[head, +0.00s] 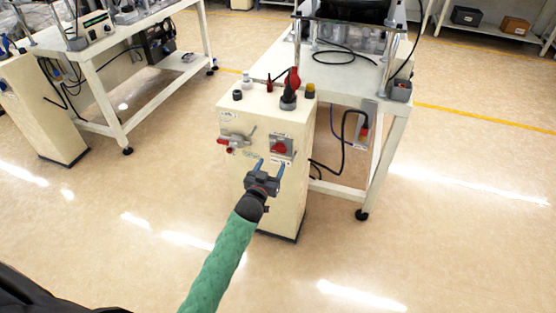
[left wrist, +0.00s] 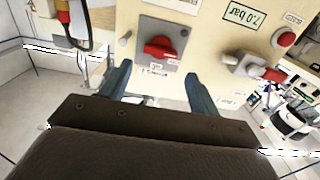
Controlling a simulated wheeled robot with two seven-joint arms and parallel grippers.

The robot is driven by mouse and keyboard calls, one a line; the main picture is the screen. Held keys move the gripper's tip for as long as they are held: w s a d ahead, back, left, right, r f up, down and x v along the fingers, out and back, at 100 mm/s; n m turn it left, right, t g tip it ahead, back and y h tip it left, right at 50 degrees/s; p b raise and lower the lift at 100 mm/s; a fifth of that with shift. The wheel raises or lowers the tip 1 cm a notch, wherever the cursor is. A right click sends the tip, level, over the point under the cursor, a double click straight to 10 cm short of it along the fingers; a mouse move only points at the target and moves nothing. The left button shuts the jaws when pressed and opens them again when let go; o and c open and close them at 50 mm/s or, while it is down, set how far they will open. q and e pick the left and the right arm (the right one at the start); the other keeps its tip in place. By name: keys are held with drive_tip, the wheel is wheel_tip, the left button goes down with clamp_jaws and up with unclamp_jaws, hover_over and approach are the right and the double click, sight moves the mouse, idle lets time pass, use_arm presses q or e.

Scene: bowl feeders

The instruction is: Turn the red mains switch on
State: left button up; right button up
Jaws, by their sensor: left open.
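The red mains switch (head: 280,147) is a red rotary knob on a grey square plate, on the front of a cream cabinet (head: 262,190). In the left wrist view the red knob (left wrist: 159,48) shows ahead of my fingers, a little above the gap between them, its handle lying roughly crosswise. My left gripper (head: 269,168) is open and empty, just below and in front of the switch in the head view. Its blue fingers (left wrist: 160,85) are apart and do not appear to touch the knob. My right gripper is not in view.
A grey valve with a red handle (head: 234,140) sticks out beside the switch; it also shows in the left wrist view (left wrist: 245,65). Several knobs stand on the cabinet top. A white-framed table (head: 345,90) adjoins it. Open floor (head: 400,240) lies in front.

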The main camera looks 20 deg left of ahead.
sight(278, 151)
use_arm(q)
drive_tip(key=shift+w+r+p, duration=0.1)
drive_tip(key=shift+w+p, duration=0.25)
drive_tip(key=shift+w, duration=3.55)
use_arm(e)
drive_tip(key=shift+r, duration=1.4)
use_arm(q)
drive_tip(key=c, duration=0.7)
